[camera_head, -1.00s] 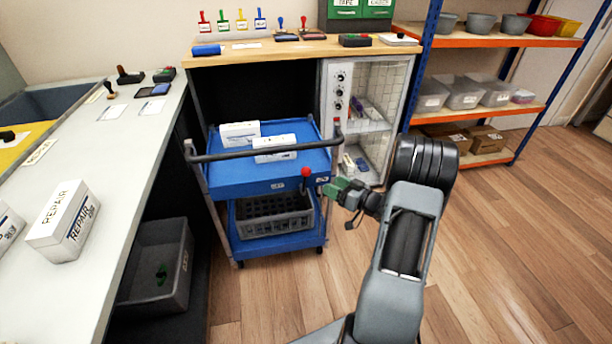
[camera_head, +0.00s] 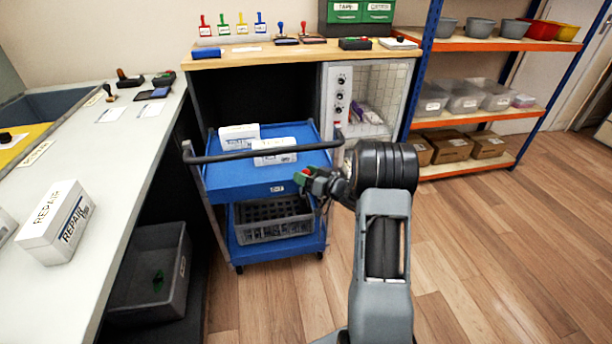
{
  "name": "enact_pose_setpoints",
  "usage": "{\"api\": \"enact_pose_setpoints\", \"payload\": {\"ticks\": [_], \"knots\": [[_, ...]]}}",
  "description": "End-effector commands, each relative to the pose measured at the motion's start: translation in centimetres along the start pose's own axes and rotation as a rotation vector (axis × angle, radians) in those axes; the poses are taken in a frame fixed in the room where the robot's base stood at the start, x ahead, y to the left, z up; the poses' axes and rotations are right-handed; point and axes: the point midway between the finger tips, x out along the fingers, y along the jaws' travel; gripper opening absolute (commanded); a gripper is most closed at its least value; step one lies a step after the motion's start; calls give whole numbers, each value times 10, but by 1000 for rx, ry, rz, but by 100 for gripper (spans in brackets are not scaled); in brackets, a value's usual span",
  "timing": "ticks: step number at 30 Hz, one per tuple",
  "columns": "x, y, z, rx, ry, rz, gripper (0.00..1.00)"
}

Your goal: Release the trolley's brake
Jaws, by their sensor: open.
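The blue trolley (camera_head: 232,182) stands on the wood floor with a dark push handle (camera_head: 225,157) across its front. Two white boxes, one at the back (camera_head: 239,138) and one further forward (camera_head: 274,151), are on its top tray. The brake lever's red knob (camera_head: 307,171) shows at the trolley's front right corner, mostly hidden by my gripper.
A grey crate (camera_head: 262,237) sits on the trolley's lower shelf. A white counter (camera_head: 120,150) with a REPAIR box (camera_head: 58,222) is at the left. A glass-fronted cabinet (camera_head: 397,90) stands behind on the right. The floor at the right is clear.

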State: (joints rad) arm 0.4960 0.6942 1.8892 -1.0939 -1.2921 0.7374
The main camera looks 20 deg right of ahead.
Motion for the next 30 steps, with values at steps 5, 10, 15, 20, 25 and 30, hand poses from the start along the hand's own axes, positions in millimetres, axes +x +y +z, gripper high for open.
{"api": "enact_pose_setpoints", "payload": {"ticks": [5, 10, 15, 20, 25, 30], "knots": [[0, 0, 0, 0, 0, 0, 59], [0, 0, 0, 0, 0, 0, 42], [0, 0, 0, 0, 0, 0, 26], [0, 0, 0, 0, 0, 0, 11], [0, 0, 0, 0, 0, 0, 0], [0, -1, 0, -8, -8, 2, 0]]}}
